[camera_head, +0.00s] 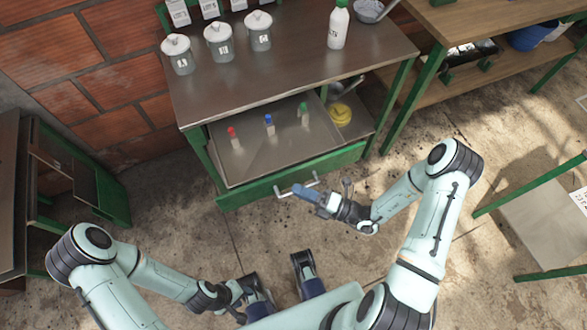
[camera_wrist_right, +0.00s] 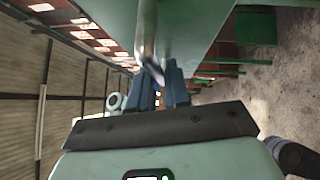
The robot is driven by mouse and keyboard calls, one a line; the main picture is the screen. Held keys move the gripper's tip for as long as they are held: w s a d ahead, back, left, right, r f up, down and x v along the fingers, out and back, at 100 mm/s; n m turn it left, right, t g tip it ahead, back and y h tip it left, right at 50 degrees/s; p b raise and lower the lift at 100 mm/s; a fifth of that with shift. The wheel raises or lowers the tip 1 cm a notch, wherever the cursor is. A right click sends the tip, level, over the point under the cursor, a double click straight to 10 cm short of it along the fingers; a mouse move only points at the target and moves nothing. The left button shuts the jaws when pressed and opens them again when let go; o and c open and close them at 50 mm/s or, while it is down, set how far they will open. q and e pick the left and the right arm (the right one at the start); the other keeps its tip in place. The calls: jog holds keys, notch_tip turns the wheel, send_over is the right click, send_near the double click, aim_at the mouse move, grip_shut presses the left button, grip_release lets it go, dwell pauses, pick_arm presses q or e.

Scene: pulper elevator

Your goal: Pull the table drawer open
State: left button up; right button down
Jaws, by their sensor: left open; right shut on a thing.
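The table drawer (camera_head: 290,176) has a green front with a silver bar handle (camera_head: 284,193). Its metal inside shows below the tabletop, with small bottles with red (camera_head: 234,137), blue (camera_head: 269,124) and green caps (camera_head: 304,113) standing upright in it. My right gripper (camera_head: 308,191) is at the drawer front, shut on the handle. In the right wrist view the shiny handle bar (camera_wrist_right: 149,40) runs between the blue fingers (camera_wrist_right: 160,88). My left gripper (camera_head: 285,296) is open and empty, low in the head view, apart from the drawer.
White lidded jars (camera_head: 219,41) and a white bottle (camera_head: 338,25) stand on the metal tabletop (camera_head: 290,75). A yellow object (camera_head: 340,114) lies on the shelf right of the drawer. A wooden table (camera_head: 470,20) stands at upper right. The floor in front is clear.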

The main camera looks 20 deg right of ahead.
jog(key=shift+s+p, duration=0.3)
jog(key=shift+s, duration=1.45)
jog(key=c, duration=1.2)
grip_release()
jog(key=shift+o, duration=0.2)
jog(key=shift+d, duration=0.15)
jog(key=v, duration=1.3)
jog(key=shift+b, duration=0.35)
jog(key=shift+d, duration=0.1)
